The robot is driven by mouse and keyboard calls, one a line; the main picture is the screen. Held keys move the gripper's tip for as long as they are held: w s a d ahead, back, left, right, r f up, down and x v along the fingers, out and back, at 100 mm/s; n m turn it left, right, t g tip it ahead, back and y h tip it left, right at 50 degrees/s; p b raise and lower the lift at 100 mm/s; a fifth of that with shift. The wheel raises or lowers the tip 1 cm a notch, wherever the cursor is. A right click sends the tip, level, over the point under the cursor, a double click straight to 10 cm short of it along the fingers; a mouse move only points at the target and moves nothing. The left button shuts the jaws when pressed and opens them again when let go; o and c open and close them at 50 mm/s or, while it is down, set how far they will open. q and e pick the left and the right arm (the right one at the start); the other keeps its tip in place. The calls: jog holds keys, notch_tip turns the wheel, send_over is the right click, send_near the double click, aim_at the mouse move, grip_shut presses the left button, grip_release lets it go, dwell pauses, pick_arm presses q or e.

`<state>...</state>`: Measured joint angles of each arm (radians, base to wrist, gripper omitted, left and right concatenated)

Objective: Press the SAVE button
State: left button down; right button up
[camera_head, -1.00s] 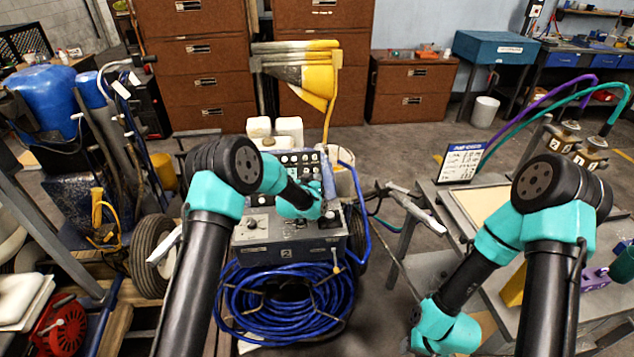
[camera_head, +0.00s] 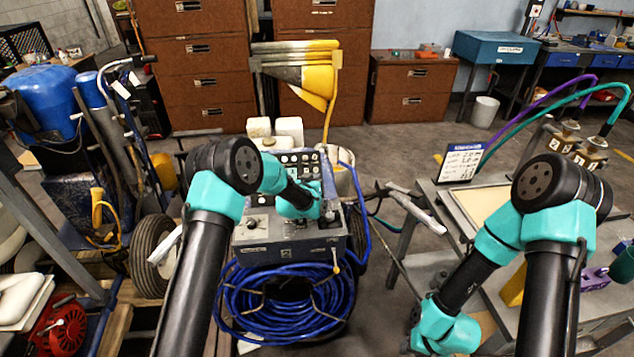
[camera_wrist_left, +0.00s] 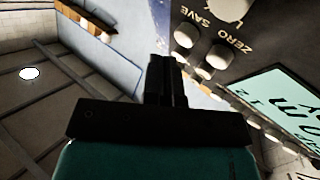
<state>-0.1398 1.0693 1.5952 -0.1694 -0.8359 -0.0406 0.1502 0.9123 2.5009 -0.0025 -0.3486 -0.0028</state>
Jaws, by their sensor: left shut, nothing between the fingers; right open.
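The line striper (camera_head: 290,245) stands in the middle of the head view, with its control panel (camera_head: 300,160) facing me. My left gripper (camera_head: 318,192) is in front of this panel, where my wrist hides part of it. In the left wrist view its fingers (camera_wrist_left: 167,78) are shut and empty. The round pale SAVE button (camera_wrist_left: 187,35) is just beyond and right of the fingertips; contact cannot be told. The ZERO button (camera_wrist_left: 218,57) sits beside it. A lit green display (camera_wrist_left: 285,100) is at right. My right arm is folded over the workbench; its fingers do not show.
A coiled blue hose (camera_head: 285,305) hangs on the striper's front. A blue-tank machine (camera_head: 50,95) stands at left. Bare floor lies behind the bench.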

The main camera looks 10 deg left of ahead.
pick_arm(q)
jog(key=shift+w+a+f, duration=0.2)
jog(key=shift+w+f, duration=0.1)
jog(key=shift+f, duration=0.25)
jog(key=shift+w+a+f, duration=0.15)
jog(key=shift+w+f, duration=0.1)
jog(key=shift+f, duration=0.25)
dwell(1.2)
jog(key=shift+s+d, duration=0.1)
jog(key=shift+s, duration=0.05)
dwell(0.4)
jog(key=shift+s+d+f, duration=0.1)
jog(key=shift+s+f, duration=0.05)
jog(key=shift+s, duration=0.45)
jog(key=shift+s+d+r, duration=0.15)
jog(key=shift+s+r, duration=0.65)
jog(key=shift+r, duration=0.1)
jog(key=r, duration=0.1)
jog(key=s, duration=0.1)
jog(key=r, duration=0.1)
jog(key=shift+s+d+r, duration=0.25)
jog(key=shift+d+r, duration=0.05)
